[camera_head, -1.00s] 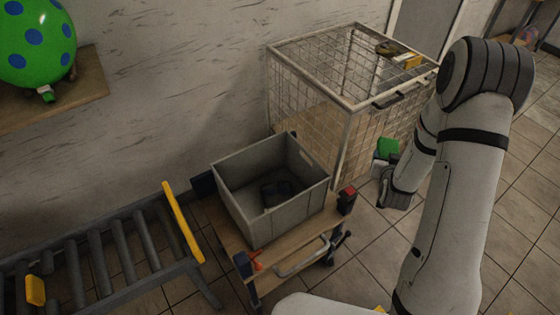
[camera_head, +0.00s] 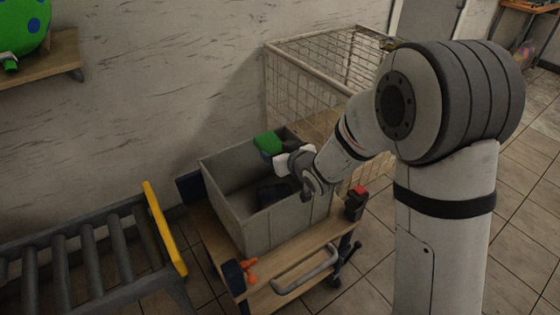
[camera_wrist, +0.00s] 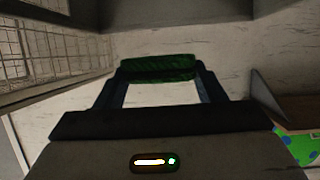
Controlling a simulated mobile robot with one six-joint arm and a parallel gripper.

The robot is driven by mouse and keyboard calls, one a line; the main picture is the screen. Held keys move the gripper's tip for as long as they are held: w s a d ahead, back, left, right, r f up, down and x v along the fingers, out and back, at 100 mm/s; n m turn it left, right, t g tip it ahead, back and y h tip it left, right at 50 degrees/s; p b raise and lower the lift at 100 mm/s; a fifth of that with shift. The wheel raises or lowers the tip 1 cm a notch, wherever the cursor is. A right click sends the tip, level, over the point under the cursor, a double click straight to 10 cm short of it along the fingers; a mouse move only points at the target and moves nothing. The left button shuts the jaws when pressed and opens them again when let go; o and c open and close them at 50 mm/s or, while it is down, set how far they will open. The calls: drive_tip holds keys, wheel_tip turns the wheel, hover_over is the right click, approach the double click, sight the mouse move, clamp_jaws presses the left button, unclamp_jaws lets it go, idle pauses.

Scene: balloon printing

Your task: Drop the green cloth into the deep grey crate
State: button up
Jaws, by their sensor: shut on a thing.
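The green cloth (camera_head: 268,143) is a small folded bundle held at the tip of my gripper (camera_head: 280,155). In the wrist view the cloth (camera_wrist: 158,68) lies across between the two fingertips of my gripper (camera_wrist: 160,75), which is shut on it. The deep grey crate (camera_head: 262,229) stands open on a wooden cart. In the head view my gripper and the cloth appear over the crate's back right part. Their exact height above the rim is hard to tell. A dark item (camera_head: 272,194) lies in the crate; my wrist hides part of the crate's right side.
The wooden cart (camera_head: 322,243) has a metal handle in front and a red-topped post (camera_head: 356,203) at right. A wire cage (camera_head: 300,85) stands behind right. A roller conveyor (camera_head: 95,245) is at left. A spotted green balloon (camera_head: 22,28) sits on a wall shelf (camera_head: 45,70).

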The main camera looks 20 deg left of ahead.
wheel_tip(320, 180, down, 6)
drive_tip(key=b, duration=0.3)
drive_tip(key=shift+b, duration=0.3)
drive_tip(key=shift+r, duration=0.1)
drive_tip(key=o, duration=1)
drive_tip(key=shift+o, duration=0.2)
drive_tip(key=v, duration=0.7)
drive_tip(key=shift+s+d+r, duration=0.2)
drive_tip(key=shift+s+d, duration=0.05)
